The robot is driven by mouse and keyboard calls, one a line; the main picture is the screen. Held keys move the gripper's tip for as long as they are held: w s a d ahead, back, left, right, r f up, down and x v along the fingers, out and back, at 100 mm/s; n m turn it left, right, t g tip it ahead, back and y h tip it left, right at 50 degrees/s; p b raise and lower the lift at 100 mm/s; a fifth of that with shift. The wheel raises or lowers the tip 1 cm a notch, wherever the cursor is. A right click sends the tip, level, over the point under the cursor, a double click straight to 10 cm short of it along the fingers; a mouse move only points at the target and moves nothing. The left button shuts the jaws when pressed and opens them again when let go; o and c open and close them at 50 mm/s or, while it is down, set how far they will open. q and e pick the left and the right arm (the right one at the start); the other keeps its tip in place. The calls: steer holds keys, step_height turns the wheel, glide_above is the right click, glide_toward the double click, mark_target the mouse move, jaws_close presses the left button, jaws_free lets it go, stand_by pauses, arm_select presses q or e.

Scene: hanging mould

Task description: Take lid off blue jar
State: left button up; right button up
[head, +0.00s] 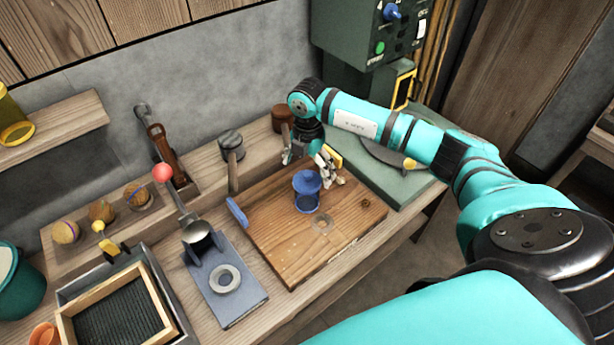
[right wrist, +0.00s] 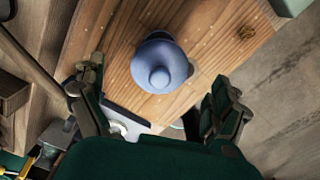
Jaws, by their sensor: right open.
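The blue jar (head: 306,203) stands upright on the wooden board, and its blue lid (head: 307,182) sits on top. In the right wrist view the lid (right wrist: 160,63) shows from above, its round knob towards the camera, covering most of the jar. My right gripper (head: 311,164) is open and empty, just behind and above the jar in the head view. In the right wrist view its fingers (right wrist: 156,103) are spread wide, one on each side below the lid, with no visible contact. My left gripper is not in view.
The wooden board (head: 270,225) has a blue block (head: 236,212) at its left edge. Left of it are a grey fixture with a ring (head: 224,279), a red-knobbed lever (head: 163,173) and a framed tray (head: 120,310). A green machine (head: 365,45) stands behind. The board's front is mostly clear.

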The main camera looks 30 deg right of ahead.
steer(key=shift+f, duration=1.4)
steer(key=c, duration=1)
steer(key=shift+d+r, duration=0.1)
steer(key=shift+r, duration=0.05)
